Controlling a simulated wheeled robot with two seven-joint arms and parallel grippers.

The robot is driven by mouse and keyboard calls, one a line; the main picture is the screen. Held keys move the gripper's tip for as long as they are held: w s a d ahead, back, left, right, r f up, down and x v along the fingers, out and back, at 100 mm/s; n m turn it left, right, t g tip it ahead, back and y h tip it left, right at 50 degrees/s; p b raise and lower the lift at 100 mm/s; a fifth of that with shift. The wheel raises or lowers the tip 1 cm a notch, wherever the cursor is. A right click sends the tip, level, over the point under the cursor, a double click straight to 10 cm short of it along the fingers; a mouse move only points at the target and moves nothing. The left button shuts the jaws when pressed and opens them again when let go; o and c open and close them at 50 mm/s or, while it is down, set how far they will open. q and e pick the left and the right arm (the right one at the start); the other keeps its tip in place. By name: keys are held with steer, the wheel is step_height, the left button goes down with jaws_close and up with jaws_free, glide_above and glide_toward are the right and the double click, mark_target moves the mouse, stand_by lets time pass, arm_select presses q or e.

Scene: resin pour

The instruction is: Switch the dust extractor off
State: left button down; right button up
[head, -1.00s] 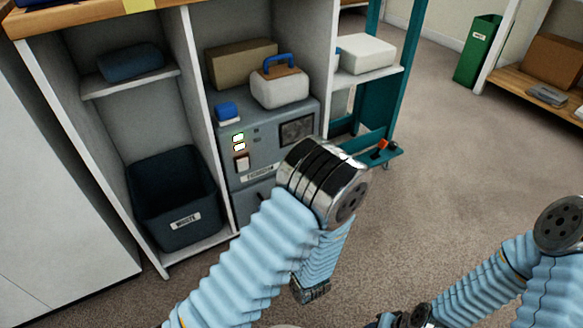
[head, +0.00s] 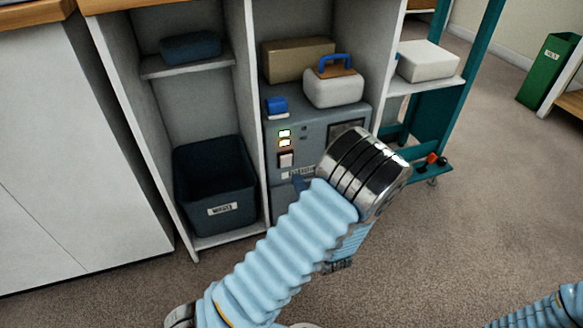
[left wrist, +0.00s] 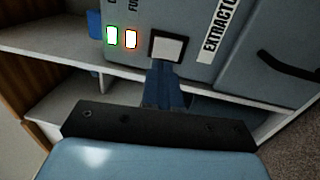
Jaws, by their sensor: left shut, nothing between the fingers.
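The dust extractor (head: 312,130) is a grey-blue cabinet unit in the middle bay of the shelving. Its pale square switch (head: 286,160) sits on the front, below two lit indicators (head: 284,138). In the left wrist view the switch (left wrist: 167,48) has a dark frame; one indicator glows green (left wrist: 112,36), the other white with a red-orange rim (left wrist: 131,38). My left gripper (head: 299,183) is shut and empty, its blue fingertips (left wrist: 159,74) just below the switch. I cannot tell whether they touch it. My right gripper is out of view.
A white case with a blue handle (head: 334,88), a brown box (head: 298,60) and a small blue item (head: 276,106) rest on the extractor. A dark waste bin (head: 215,185) stands left. A teal cart (head: 450,110) stands right. Carpet is open at front right.

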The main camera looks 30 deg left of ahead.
mark_target(287, 158)
arm_select(q)
steer(key=x, duration=0.6)
steer(key=shift+w+a+r+g+h+p, duration=0.3)
steer(key=shift+a+r+g+h+p, duration=0.1)
steer(key=shift+r, duration=0.15)
steer(key=shift+d+f, duration=0.1)
steer(key=shift+f, duration=0.1)
